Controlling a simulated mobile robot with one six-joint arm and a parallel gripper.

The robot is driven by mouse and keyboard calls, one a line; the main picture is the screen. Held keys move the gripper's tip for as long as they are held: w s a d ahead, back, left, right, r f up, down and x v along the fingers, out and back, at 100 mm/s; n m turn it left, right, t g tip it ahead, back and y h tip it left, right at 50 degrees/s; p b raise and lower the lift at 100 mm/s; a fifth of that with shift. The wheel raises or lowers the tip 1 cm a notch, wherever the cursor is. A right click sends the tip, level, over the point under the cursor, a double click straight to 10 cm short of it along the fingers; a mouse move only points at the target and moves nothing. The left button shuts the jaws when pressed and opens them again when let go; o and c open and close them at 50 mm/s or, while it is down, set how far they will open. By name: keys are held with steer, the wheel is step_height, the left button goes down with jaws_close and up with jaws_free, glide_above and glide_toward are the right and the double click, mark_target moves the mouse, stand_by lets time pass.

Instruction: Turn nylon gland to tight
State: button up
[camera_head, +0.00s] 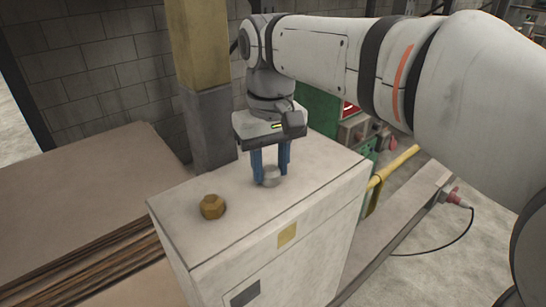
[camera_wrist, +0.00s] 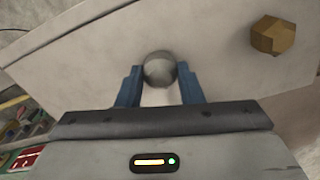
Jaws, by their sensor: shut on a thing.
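The nylon gland is most likely the small light grey round piece (camera_head: 271,174) on top of the pale cabinet (camera_head: 320,178). It also shows in the wrist view (camera_wrist: 160,70) as a grey rounded knob between the fingers. My gripper (camera_head: 270,180) points down over it, with its blue fingers on either side, shut on it. The same fingers show in the wrist view (camera_wrist: 160,82). The fingers hide part of the piece's sides, and I cannot tell how far it is turned.
A brass hex fitting (camera_head: 212,206) stands on the cabinet top to the left of my gripper. A yellow and grey post (camera_head: 205,100) rises close behind the cabinet. Brown sheets (camera_head: 80,200) are stacked at left. A yellow rail (camera_head: 395,167) is at right.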

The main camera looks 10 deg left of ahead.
mark_target(270, 167)
stand_by(0.4)
steer(key=o, duration=1)
steer(key=shift+c, duration=0.2)
step_height(270, 167, up, 8)
steer(key=shift+f, duration=0.1)
